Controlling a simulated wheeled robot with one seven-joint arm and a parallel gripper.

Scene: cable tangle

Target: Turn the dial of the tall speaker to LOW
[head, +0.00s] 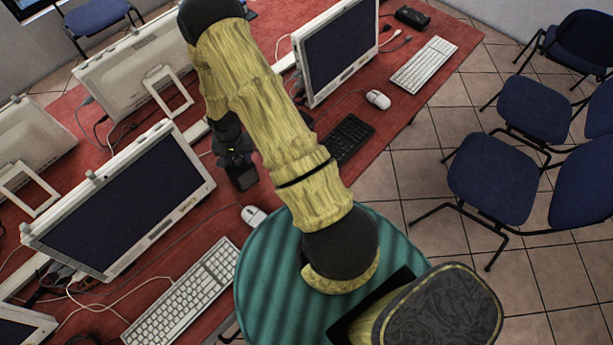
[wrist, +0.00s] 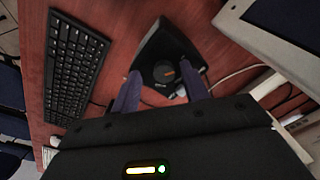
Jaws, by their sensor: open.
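In the wrist view a black speaker (wrist: 155,45) with a tapered outline stands on the red table. A round dark dial (wrist: 163,72) on it has a small orange mark on its right side. The lettering around it is too small to read. My gripper (wrist: 161,69) is open, its two purple fingers on either side of the dial. I cannot tell whether they touch it. In the head view my gripper (head: 238,165) is a dark shape over the table, left of my yellow arm; I cannot make out the speaker clearly there.
A black keyboard (wrist: 75,68) lies left of the speaker and a monitor (wrist: 285,30) stands to its right. Light cables (wrist: 232,76) run beside the speaker. More monitors (head: 125,200), a white keyboard (head: 185,295) and mice crowd the table; blue chairs (head: 492,180) stand to the right.

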